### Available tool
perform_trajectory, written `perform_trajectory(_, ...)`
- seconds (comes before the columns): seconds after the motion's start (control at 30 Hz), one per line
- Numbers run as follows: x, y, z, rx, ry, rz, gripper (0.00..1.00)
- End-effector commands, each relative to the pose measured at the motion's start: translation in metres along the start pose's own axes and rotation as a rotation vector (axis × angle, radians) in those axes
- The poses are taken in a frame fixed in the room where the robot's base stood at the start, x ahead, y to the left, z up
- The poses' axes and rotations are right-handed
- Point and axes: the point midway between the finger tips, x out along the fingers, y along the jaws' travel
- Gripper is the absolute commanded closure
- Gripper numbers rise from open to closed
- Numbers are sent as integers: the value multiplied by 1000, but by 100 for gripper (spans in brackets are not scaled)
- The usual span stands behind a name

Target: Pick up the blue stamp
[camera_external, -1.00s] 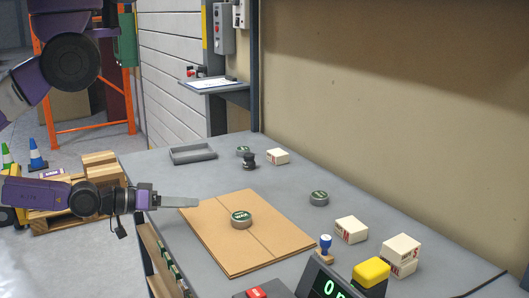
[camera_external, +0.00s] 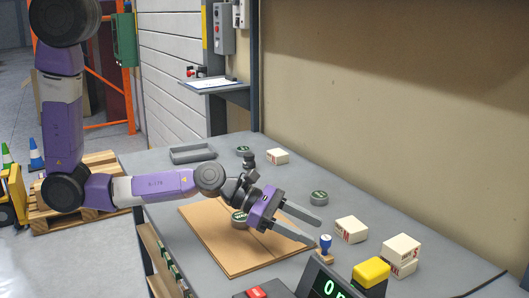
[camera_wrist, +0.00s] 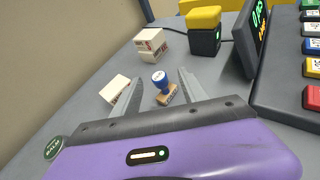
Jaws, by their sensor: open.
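The blue stamp (camera_external: 325,246) stands upright on the grey table, with a blue knob on a wooden base. In the wrist view the blue stamp (camera_wrist: 160,82) appears just beyond and between my two fingers. My gripper (camera_external: 318,231) is open and empty, its fingers pointing toward the stamp from the left. It also shows in the wrist view (camera_wrist: 158,90). In the external view one fingertip ends close to the stamp; I cannot tell whether they touch.
A yellow-topped block (camera_external: 371,272) and a display (camera_external: 325,281) are in front. A brown cardboard sheet (camera_external: 225,256) lies under my arm. A green-topped tin (camera_external: 318,198) stands behind.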

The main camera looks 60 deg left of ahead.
Motion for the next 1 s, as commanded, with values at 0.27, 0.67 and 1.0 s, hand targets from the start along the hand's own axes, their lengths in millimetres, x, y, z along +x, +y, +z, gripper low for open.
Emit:
perform_trajectory(0.27, 15, 7, -6, -123, 34, -18, 49)
perform_trajectory(0.67, 61, 2, -11, -119, 34, -19, 49)
perform_trajectory(1.0, 83, 2, -13, -120, 33, -16, 49)
